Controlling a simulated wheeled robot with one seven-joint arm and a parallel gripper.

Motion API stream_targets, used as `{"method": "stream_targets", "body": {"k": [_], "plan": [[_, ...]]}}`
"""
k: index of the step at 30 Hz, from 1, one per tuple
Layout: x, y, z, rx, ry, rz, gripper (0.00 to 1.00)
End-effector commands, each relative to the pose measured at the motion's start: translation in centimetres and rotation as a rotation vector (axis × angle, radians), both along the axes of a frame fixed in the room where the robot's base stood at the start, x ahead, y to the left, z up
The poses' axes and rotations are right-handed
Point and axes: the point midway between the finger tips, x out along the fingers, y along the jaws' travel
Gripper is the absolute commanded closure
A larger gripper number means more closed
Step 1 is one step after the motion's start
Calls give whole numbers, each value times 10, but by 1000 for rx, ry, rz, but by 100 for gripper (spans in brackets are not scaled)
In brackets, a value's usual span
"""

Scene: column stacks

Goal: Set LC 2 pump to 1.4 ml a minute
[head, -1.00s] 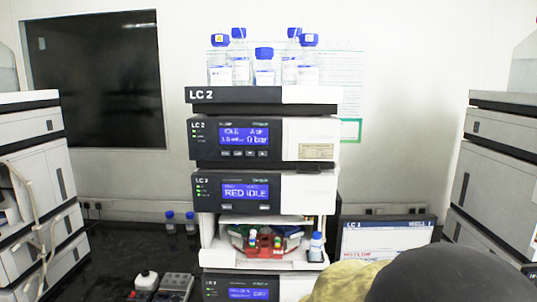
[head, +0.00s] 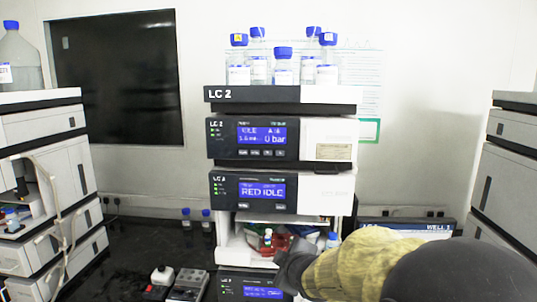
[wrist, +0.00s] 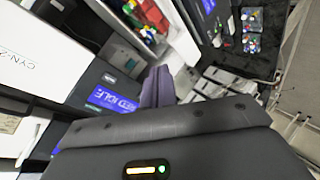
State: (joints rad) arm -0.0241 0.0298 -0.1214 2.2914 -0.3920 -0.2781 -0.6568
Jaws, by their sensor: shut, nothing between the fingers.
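The LC 2 stack stands in the middle of the head view, with its name on the top tray (head: 255,94). The pump module (head: 222,152) is below that tray. Its blue display (head: 262,132) reads IDLE and 0 bar; the small flow figure is too blurred to read surely. A row of small buttons (head: 262,153) runs under the display. My gripper (head: 288,266) is low in front of the open sampler bay, well below the pump. In the wrist view my gripper (wrist: 155,88) is shut and empty, beside the module with the RED IDLE display (wrist: 112,100).
The RED IDLE detector (head: 225,190) sits between pump and sampler bay. Bottles with blue caps (head: 283,68) stand on the top tray. Other instrument stacks stand left (head: 50,130) and right (head: 505,170). A laptop screen (head: 440,227) is behind my arm. Small devices (head: 187,285) lie on the dark bench.

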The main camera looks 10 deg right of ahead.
Motion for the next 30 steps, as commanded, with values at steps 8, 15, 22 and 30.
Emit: {"method": "stream_targets", "body": {"k": [8,15,22,30], "plan": [[50,12,147,-609,-576,371,100],[43,32,213,-966,-888,516,100],[42,34,216,-991,-908,525,100],[47,33,217,-986,-906,525,100]]}}
